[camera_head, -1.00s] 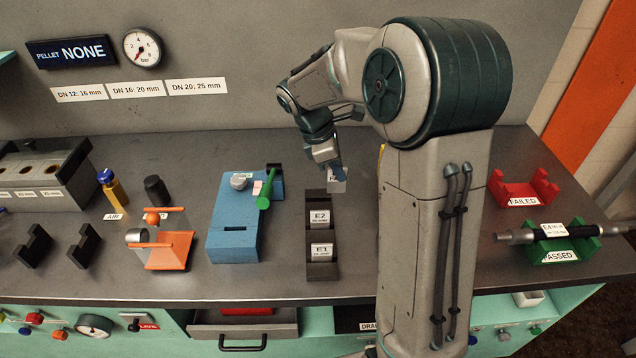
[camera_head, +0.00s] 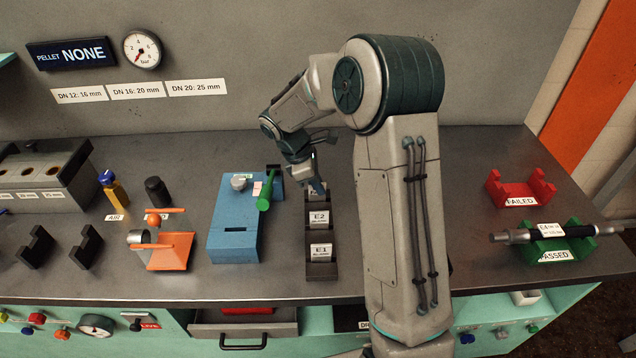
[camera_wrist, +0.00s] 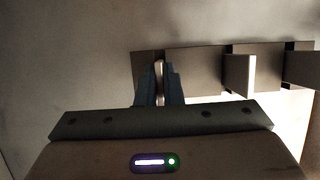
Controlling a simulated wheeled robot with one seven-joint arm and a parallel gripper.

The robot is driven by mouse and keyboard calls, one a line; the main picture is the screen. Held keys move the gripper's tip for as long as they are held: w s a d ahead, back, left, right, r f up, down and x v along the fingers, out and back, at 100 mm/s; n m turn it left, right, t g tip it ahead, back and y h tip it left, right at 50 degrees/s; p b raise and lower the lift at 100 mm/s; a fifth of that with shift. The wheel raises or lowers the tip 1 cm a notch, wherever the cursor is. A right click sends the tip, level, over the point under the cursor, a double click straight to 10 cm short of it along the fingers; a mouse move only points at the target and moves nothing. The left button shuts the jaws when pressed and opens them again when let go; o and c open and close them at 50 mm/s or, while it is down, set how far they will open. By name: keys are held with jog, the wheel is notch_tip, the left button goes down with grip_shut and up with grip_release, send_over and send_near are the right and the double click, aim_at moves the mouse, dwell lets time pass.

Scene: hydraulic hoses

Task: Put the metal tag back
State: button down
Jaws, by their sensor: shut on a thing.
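A metal tag (camera_wrist: 159,82) is held between the two fingers of my gripper (camera_wrist: 160,85) in the wrist view. In the head view my gripper (camera_head: 318,187) is at the back slot of the dark tag rack (camera_head: 322,272), and the held tag is mostly hidden there. In the wrist view the tag is at the left end of the rack (camera_wrist: 195,60); I cannot tell how deep it sits. Two other tags stand in the rack, E2 (camera_head: 320,219) and E1 (camera_head: 321,252).
A blue block (camera_head: 235,225) with a green-handled tool (camera_head: 265,203) stands left of the rack. An orange fixture (camera_head: 170,250) is further left. At the right are a red FAILED cradle (camera_head: 521,189) and a green PASSED cradle (camera_head: 560,250) holding a hose (camera_head: 575,231).

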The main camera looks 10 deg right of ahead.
jog(key=shift+f, duration=0.15)
jog(key=c, duration=1.6)
grip_release()
jog(key=s+v, duration=0.1)
jog(key=v, duration=1)
jog(key=shift+s+d+r+m+t+y, duration=0.45)
jog(key=shift+s+d+m+t+y, duration=0.25)
jog(key=shift+s+m, duration=2.7)
jog(key=shift+s+d+r+m+t+y, duration=0.65)
jog(key=shift+s+m, duration=1.2)
jog(key=shift+s, duration=3)
jog(key=shift+s+d+r+m+t+y, duration=0.25)
jog(key=shift+s+d+m+t+y, duration=0.45)
jog(key=shift+s+m, duration=2.7)
jog(key=shift+s+n+y, duration=0.25)
jog(key=shift+s+n, duration=0.45)
jog(key=shift+n, duration=0.05)
